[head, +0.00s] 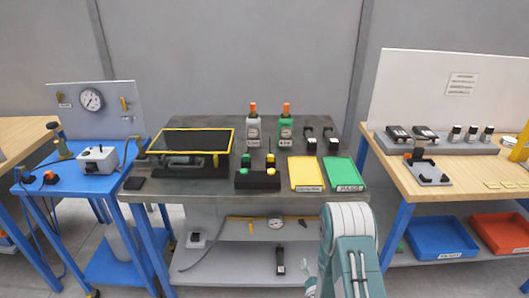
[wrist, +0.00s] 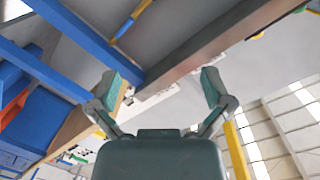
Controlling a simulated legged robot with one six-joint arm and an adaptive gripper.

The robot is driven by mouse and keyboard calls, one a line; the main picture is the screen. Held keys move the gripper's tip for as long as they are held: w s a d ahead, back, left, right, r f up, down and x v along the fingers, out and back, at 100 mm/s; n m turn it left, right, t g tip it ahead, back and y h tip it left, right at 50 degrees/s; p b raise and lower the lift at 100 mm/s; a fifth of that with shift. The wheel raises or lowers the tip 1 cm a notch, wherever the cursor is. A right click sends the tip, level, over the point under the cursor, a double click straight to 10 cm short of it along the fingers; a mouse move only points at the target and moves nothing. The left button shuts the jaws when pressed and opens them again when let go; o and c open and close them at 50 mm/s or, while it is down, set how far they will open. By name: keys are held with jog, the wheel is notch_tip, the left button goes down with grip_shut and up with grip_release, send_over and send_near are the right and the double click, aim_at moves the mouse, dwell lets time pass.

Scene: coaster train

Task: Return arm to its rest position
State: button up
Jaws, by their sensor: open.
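My gripper (wrist: 166,88) shows in the wrist view with its two teal-padded fingers spread wide and nothing between them. Past the fingers the wrist view shows blue frame bars and the edge of a bench, seen at a steep tilt. In the head view my white and teal arm (head: 350,252) stands at the lower middle, in front of the grey bench's right front corner. Its finger ends cannot be made out there.
The grey bench (head: 200,205) holds two bottles, a black screen, a yellow tray (head: 306,173) and a green tray (head: 343,173). A blue bench (head: 75,178) stands left. A wooden bench (head: 400,172) stands right, with blue (head: 440,237) and red bins (head: 500,232) below.

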jog(key=w+r+n+g, duration=0.2)
jog(key=w+r+g, duration=0.15)
jog(key=r, duration=0.95)
jog(key=s+r+n+g, duration=0.2)
jog(key=s+r, duration=0.2)
jog(key=r, duration=0.6)
jog(key=s+r+n+g, duration=0.1)
jog(key=s+r, duration=0.3)
jog(key=s, duration=0.5)
jog(key=s+r+n+g, duration=0.1)
jog(key=s+r+g, duration=0.1)
jog(key=s+r, duration=0.3)
jog(key=s+r+n+g, duration=0.2)
jog(key=s+r, duration=0.2)
jog(key=s, duration=1)
jog(key=shift+a+r+g, duration=0.15)
jog(key=shift+g, duration=0.2)
